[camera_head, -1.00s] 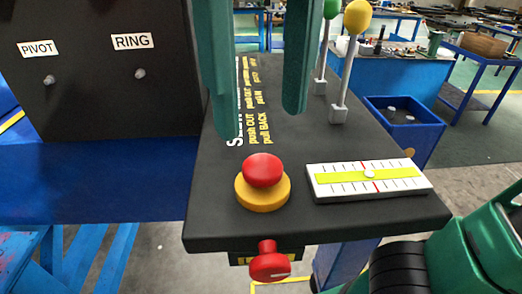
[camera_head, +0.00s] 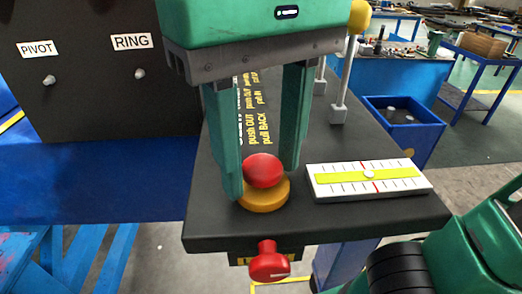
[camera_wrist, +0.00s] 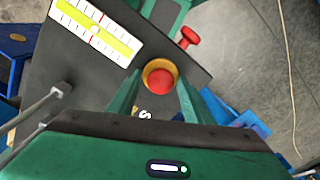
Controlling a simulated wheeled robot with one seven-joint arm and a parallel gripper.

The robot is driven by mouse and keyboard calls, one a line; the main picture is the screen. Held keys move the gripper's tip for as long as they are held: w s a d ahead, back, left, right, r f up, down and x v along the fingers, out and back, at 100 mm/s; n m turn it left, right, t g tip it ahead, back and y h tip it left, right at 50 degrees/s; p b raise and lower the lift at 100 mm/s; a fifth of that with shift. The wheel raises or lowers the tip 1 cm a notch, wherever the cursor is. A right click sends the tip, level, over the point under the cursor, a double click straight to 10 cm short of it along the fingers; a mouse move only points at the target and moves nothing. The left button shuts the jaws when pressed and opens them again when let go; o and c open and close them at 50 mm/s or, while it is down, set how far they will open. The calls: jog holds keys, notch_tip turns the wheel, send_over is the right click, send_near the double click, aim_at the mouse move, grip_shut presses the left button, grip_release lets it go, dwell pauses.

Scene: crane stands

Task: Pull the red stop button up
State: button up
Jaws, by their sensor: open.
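The red stop button (camera_head: 263,170) is a round mushroom cap on a yellow base (camera_head: 266,194), near the front of the black console top. My gripper (camera_head: 262,185) is open and points down at the button. In the head view its left finger reaches beside the yellow base, and its right finger stands behind and to the right of the cap. In the wrist view the red cap (camera_wrist: 162,80) lies between the two fingers (camera_wrist: 158,92), with gaps visible on both sides. I cannot tell whether either finger touches it.
A white and yellow gauge (camera_head: 369,178) lies to the right of the button on the console (camera_head: 330,232). A red knob (camera_head: 268,262) sticks out of the console's front. Levers, one with a yellow ball (camera_head: 359,17), stand behind. A dark panel (camera_head: 95,95) stands at left.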

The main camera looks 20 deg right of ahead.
aim_at(263, 162)
jog(key=c, duration=0.8)
jog(key=shift+r, duration=0.65)
jog(key=o, duration=0.9)
jog(key=shift+r, duration=3.55)
jog(key=shift+s, duration=0.1)
